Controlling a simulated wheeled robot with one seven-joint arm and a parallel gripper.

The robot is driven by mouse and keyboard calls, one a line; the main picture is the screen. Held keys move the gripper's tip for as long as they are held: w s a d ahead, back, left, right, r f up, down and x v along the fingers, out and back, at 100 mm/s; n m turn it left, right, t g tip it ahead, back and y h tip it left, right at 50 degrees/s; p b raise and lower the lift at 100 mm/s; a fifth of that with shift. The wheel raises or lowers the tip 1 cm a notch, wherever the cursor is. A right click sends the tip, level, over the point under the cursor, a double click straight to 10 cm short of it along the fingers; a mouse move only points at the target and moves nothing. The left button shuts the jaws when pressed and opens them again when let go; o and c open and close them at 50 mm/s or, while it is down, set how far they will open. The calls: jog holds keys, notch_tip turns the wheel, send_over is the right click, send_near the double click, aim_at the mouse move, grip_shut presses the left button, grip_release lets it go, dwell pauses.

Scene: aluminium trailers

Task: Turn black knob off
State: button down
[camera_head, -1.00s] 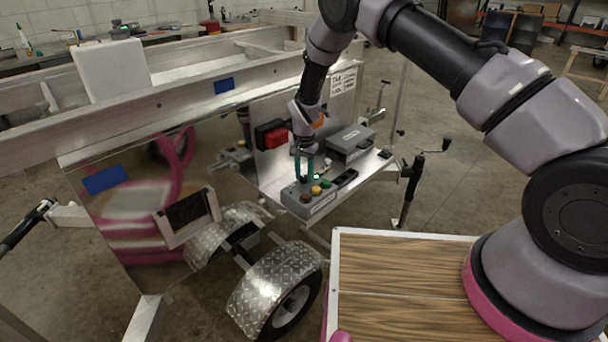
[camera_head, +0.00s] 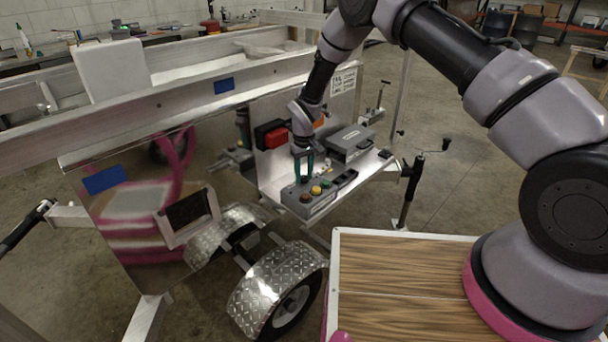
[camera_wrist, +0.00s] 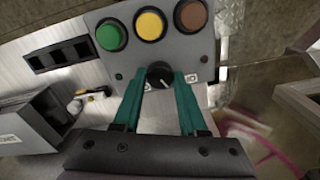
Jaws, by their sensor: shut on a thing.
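The black knob (camera_wrist: 159,74) sits on a grey control box (camera_wrist: 185,48) below a row of green, yellow and brown buttons in the wrist view. A pale pointer mark shows on the knob. My gripper (camera_wrist: 158,80) has its two teal fingers on either side of the knob, closed on it. In the head view my gripper (camera_head: 304,178) reaches down to the grey control box (camera_head: 318,203) on the trailer's shelf, and the knob is hidden there by the fingers.
A grey case (camera_head: 350,143) and a red-and-black box (camera_head: 271,135) stand behind the control box. A black socket strip (camera_wrist: 58,54) lies beside it. The trailer wheel fender (camera_head: 270,285) is below, and a wooden-topped surface (camera_head: 400,285) is in front.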

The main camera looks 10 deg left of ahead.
aim_at(304, 177)
jog(key=shift+n, duration=1.7)
jog(key=shift+c, duration=2.2)
grip_release()
notch_tip(304, 177, up, 11)
